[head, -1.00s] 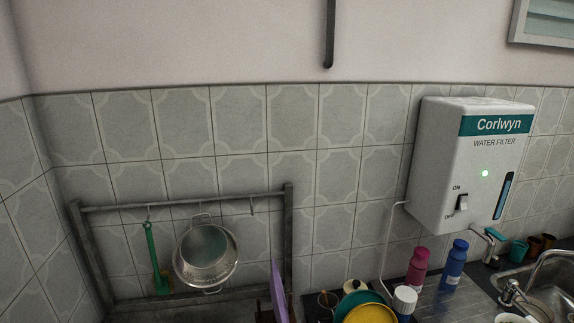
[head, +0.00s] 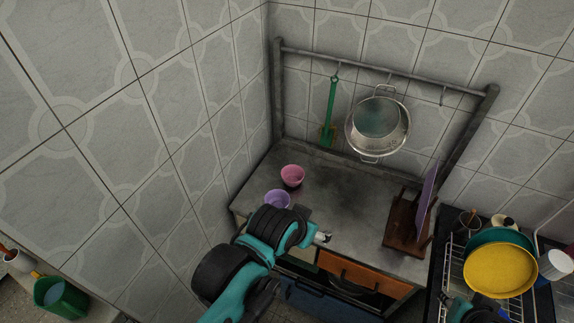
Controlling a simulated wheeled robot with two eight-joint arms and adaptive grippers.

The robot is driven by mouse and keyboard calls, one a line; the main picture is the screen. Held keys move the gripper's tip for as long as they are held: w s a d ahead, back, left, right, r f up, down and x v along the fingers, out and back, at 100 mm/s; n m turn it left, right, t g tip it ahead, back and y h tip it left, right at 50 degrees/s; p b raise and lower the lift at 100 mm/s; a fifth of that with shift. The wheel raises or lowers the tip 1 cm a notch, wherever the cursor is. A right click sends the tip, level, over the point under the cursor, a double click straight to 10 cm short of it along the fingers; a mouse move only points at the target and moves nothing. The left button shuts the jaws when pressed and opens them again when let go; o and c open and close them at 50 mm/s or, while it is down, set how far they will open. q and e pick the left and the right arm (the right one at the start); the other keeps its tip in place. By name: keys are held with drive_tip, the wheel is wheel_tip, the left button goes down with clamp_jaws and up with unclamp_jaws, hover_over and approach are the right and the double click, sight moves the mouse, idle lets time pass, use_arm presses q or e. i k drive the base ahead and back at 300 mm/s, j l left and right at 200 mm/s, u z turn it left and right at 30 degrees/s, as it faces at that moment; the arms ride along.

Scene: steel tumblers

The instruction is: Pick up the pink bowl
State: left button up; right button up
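The pink bowl (head: 292,176) stands upright on the dark metal counter (head: 340,190), near its left end by the wall corner. A purple bowl (head: 277,199) stands just in front of it, partly covered by my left arm. My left arm comes up from the bottom of the head view. Its gripper (head: 322,238) is small and mostly hidden at the arm's end, over the counter's front edge. It is apart from the pink bowl, to its lower right, and I cannot make out its fingers. My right gripper does not show clearly.
A wooden rack with a purple board (head: 428,203) stands at the counter's right. A steel colander (head: 378,127) and a green-handled tool (head: 331,112) hang from the rail behind. A dish rack with a yellow plate (head: 500,271) is at the right. The counter's middle is clear.

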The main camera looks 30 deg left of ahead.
sight(292, 175)
drive_tip(key=l+u, duration=0.2)
drive_tip(key=u, duration=0.95)
